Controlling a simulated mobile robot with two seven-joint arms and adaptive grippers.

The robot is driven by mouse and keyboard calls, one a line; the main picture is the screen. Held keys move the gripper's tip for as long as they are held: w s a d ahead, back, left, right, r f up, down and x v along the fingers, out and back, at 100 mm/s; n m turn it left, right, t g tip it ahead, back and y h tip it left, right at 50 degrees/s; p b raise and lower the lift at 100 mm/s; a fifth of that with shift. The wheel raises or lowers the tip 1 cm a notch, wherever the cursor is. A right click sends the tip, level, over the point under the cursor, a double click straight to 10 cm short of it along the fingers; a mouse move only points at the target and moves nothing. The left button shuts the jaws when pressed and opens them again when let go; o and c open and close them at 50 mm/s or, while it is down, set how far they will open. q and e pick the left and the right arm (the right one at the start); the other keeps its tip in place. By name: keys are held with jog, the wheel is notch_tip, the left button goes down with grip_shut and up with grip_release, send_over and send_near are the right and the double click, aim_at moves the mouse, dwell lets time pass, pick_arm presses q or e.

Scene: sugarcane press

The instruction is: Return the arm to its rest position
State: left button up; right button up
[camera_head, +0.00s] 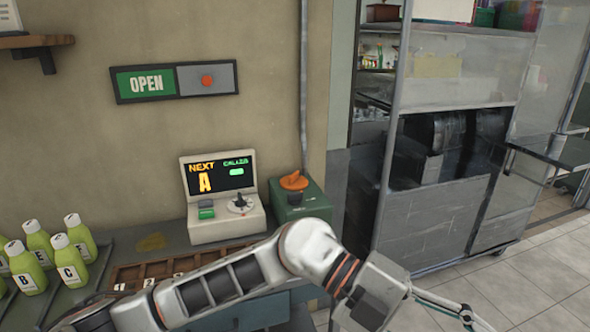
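My arm with white and dark links comes in from the lower left and bends across the bottom of the head view. Its gripper (440,304) is at the lower right, over the tiled floor and to the right of the counter. It is cut by the bottom edge; one thin finger shows, and whether it is open or shut is unclear. I see nothing held in the visible part. My other gripper is out of view.
A screen console (222,199) and a green box with an orange knob (294,181) stand on the counter. Several green bottles (68,259) stand at left. My arm partly covers a wooden compartment tray (128,279). A grey cabinet (432,222) stands at right, beside open floor (540,285).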

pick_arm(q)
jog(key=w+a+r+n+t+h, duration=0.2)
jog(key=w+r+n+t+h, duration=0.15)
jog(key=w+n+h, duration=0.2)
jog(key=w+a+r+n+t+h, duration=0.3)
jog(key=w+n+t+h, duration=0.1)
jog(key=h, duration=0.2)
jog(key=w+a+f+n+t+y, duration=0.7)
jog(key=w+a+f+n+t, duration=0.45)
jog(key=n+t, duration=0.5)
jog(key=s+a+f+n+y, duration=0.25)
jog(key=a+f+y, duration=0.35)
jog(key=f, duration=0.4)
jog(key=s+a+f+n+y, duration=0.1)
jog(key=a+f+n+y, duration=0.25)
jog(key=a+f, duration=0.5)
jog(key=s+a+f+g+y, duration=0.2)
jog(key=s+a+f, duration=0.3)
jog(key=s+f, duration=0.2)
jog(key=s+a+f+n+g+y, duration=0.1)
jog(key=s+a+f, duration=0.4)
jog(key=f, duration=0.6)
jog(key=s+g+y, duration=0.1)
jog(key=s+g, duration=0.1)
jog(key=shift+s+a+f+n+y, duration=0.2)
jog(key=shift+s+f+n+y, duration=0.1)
